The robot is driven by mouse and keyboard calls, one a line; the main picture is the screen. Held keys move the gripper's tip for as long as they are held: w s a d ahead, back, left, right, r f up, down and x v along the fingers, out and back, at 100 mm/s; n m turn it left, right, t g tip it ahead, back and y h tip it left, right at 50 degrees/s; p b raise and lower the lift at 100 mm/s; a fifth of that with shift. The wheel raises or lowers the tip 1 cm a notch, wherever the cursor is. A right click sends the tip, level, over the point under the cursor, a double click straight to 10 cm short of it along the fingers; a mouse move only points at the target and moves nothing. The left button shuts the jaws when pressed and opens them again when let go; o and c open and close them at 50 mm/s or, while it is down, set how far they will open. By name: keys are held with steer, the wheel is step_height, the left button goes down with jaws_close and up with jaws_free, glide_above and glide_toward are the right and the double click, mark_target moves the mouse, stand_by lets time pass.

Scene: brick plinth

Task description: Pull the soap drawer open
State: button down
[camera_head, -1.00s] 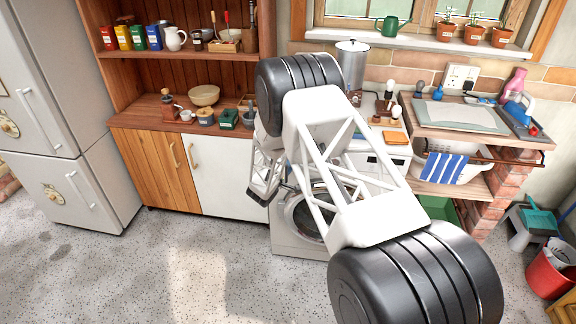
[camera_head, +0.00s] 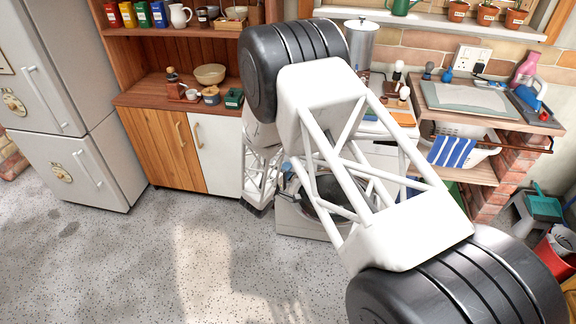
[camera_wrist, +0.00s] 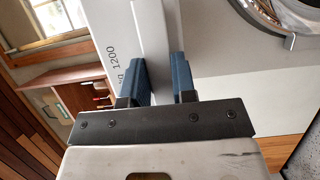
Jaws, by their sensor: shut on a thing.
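The white washing machine (camera_head: 298,222) stands behind my arm in the head view, with its round door (camera_head: 328,192) partly covered by the arm. In the wrist view, my gripper (camera_wrist: 160,82) has its two blue fingertips on either side of a pale grey-white bar (camera_wrist: 152,45), the soap drawer's grip as far as I can tell, and is shut on it. A pale panel printed "kg 1200" (camera_wrist: 115,45) lies beside the bar, and the chrome door rim (camera_wrist: 285,12) is at upper right. How far the drawer stands out cannot be told; my arm hides it in the head view.
A wooden cabinet (camera_head: 160,150) with a white door stands left of the washer, then a fridge (camera_head: 75,130). A sink unit on brick piers (camera_head: 515,165) is at right, with a red bucket (camera_head: 552,262). The speckled floor (camera_head: 190,260) in front is clear.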

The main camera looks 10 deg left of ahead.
steer(key=shift+s+d+f, duration=0.1)
steer(key=shift+s+f, duration=0.25)
steer(key=shift+f, duration=0.1)
steer(key=c, duration=1.3)
jaws_free()
steer(key=shift+o, duration=1.5)
steer(key=shift+w+r, duration=0.1)
steer(key=shift+r, duration=0.1)
steer(key=v, duration=0.7)
steer(key=shift+s, duration=0.4)
steer(key=shift+r, duration=0.1)
